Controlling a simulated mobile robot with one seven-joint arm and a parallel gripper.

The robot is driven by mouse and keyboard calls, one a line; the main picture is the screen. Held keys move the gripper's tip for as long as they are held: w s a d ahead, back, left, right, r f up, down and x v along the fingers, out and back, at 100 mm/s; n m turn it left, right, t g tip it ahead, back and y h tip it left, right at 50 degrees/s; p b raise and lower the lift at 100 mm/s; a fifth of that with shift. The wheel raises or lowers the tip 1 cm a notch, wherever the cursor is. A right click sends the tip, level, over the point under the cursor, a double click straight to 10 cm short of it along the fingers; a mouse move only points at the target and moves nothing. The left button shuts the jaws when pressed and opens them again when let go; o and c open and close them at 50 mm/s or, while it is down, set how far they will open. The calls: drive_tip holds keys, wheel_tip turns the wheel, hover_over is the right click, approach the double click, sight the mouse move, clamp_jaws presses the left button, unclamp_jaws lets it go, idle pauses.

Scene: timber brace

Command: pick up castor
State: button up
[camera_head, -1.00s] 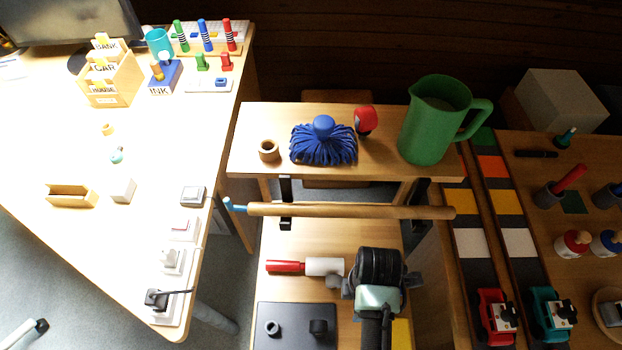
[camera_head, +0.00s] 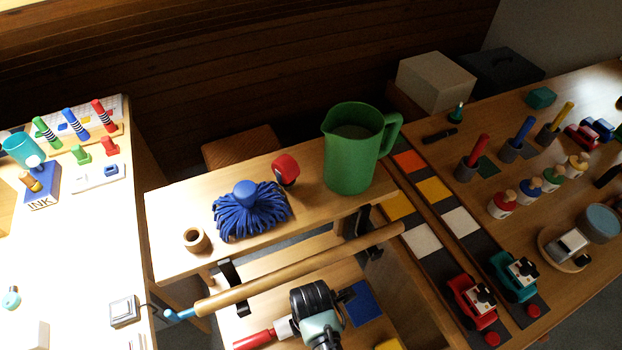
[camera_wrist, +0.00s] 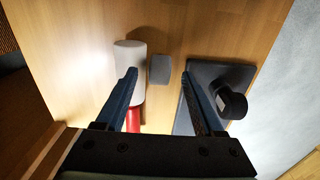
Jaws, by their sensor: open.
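My gripper (camera_wrist: 159,78) is open, with its two dark fingers apart and pointing down at a wooden surface in the wrist view. A small grey block-like piece (camera_wrist: 160,69) shows between and beyond the fingertips, with nothing gripped. A black round piece (camera_wrist: 233,103) stands on a dark tray (camera_wrist: 207,72) to the right of the right finger. I cannot tell for sure which of these two is the castor. In the head view my arm's dark wrist (camera_head: 316,303) covers the area below, and the fingertips are hidden there.
A red-handled tool with a pale cylindrical end (camera_wrist: 129,60) lies by the left finger. A long wooden rod (camera_head: 300,270) crosses in front of the shelf (camera_head: 170,215), which bears a blue mop head (camera_head: 250,211) and a green jug (camera_head: 351,150). Toy trucks stand at right.

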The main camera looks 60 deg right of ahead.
clamp_jaws()
idle(0.3)
drive_tip(key=shift+r, duration=0.1)
